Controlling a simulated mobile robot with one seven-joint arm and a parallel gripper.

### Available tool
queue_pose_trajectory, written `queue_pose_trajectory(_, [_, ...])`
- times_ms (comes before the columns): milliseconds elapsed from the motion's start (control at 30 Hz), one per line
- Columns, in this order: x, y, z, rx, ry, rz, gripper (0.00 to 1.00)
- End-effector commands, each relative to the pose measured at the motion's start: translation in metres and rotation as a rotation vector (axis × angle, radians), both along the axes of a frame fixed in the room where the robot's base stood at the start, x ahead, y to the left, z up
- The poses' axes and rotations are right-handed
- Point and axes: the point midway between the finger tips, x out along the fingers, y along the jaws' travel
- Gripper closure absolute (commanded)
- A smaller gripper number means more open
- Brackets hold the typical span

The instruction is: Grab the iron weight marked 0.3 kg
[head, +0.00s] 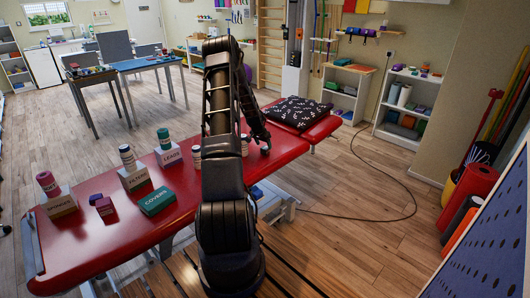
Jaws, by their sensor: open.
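No 0.3 kg marking is readable at this size, so I cannot tell which thing is the iron weight. Small pale cylinders with dark bands stand on the red treatment table (105,240). One cylinder (196,157) is left of my arm, and another (245,146) is just right of it. My gripper (264,146) points down over the table's right part, beside the right cylinder. It is open; its fingers are small and dark here, and I cannot tell what lies between them. My arm hides the middle of the table.
Labelled boxes stand on the table: sponges (58,205), filters (133,178), leads (168,155) and a green covers box (157,201). Several carry cylinders on top. A dark patterned cushion (299,112) lies at the far end. Blue perforated board (490,240) is near right.

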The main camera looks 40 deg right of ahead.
Motion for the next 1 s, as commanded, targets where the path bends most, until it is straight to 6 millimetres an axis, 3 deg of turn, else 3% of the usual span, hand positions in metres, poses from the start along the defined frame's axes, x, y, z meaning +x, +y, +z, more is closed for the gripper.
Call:
queue_pose_trajectory(267, [0.001,-0.013,-0.034,0.001,0.001,-0.001,0.33])
queue_pose_trajectory(533, [0.002,-0.015,-0.038,-0.001,-0.001,0.0,0.33])
queue_pose_trajectory(567, [0.002,-0.015,-0.038,-0.001,-0.001,0.0,0.35])
queue_pose_trajectory(833, [0.002,-0.015,-0.038,0.0,0.0,0.0,0.88])
queue_pose_trajectory(1000, [0.002,-0.015,-0.037,-0.001,-0.001,0.0,0.9])
